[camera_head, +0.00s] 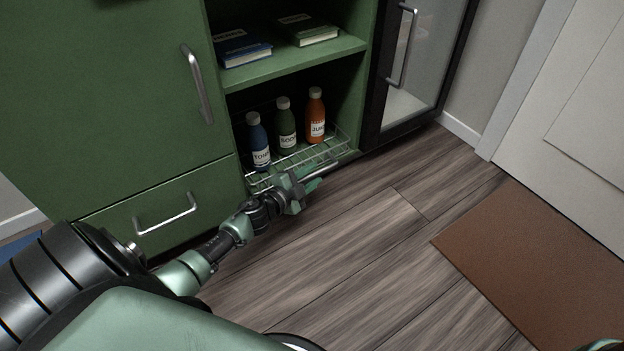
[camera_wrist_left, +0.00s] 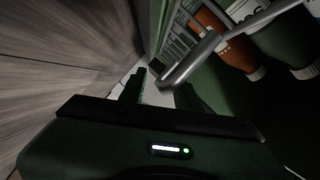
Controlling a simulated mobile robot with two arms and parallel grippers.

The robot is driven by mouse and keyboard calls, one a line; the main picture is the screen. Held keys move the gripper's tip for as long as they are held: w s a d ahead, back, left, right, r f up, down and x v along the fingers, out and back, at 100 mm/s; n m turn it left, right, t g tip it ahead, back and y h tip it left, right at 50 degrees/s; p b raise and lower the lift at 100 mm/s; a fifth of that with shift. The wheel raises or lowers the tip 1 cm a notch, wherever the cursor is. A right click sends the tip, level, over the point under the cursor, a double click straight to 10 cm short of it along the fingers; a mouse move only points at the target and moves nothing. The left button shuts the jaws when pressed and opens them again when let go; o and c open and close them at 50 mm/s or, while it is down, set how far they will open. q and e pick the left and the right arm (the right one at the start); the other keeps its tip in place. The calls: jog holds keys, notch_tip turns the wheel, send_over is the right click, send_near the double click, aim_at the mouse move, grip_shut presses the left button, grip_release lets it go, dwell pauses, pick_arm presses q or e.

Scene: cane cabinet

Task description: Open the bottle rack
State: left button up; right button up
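The wire bottle rack (camera_head: 290,160) sits at the bottom of the green cabinet's open bay and holds a blue bottle (camera_head: 258,143), a green bottle (camera_head: 286,127) and an orange bottle (camera_head: 316,116). A grey bar handle (camera_head: 322,169) runs along its front. My left gripper (camera_head: 299,190) is at this handle, low over the floor. In the left wrist view, the fingers (camera_wrist_left: 160,92) stand apart, and the end of the bar handle (camera_wrist_left: 196,60) shows between or just beyond them. I cannot tell whether they touch it.
Books (camera_head: 240,48) lie on the shelf above the rack. A closed drawer (camera_head: 165,212) is left of it, and a dark-framed glass door (camera_head: 415,65) is right of it. The wooden floor (camera_head: 370,250) in front is clear, with a brown mat (camera_head: 540,260) to the right.

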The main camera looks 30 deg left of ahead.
pick_arm(q)
jog(key=shift+w, duration=0.2)
grip_shut()
dwell(1.3)
